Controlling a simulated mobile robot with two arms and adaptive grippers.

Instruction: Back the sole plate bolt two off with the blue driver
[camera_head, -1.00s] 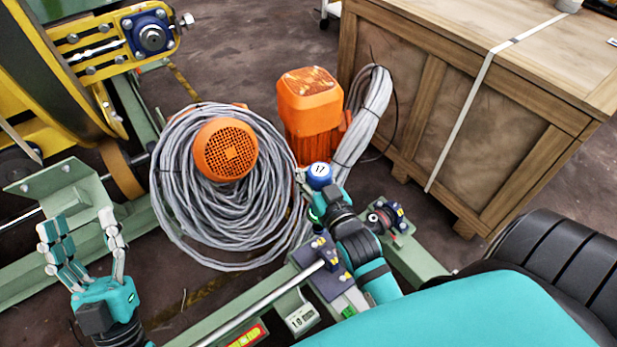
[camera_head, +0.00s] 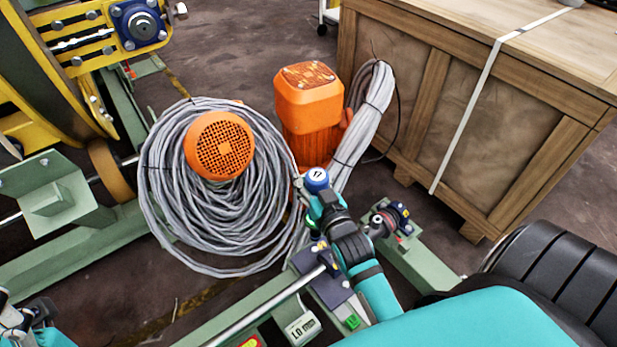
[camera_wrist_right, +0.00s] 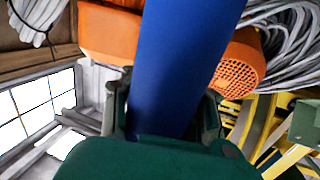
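My right gripper (camera_head: 318,207) is shut on the blue driver (camera_head: 317,179), whose round blue end has a pale face with dark marking that looks like 17. In the right wrist view the driver's thick blue body (camera_wrist_right: 185,60) stands between the two fingers (camera_wrist_right: 165,115). The driver's working tip is hidden. Below the gripper, a dark purplish plate (camera_head: 327,287) with small yellow-marked fittings lies on the green frame. I cannot tell which part is sole plate bolt two. My left gripper (camera_head: 18,317) is cut off at the lower left corner, its fingers unclear.
An orange motor (camera_head: 309,100) stands just behind the driver. A large grey cable coil (camera_head: 210,235) surrounds an orange grille cover (camera_head: 219,146) to its left. A wooden crate (camera_head: 500,150) stands at the back right. A steel rod (camera_head: 265,310) runs beside the plate.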

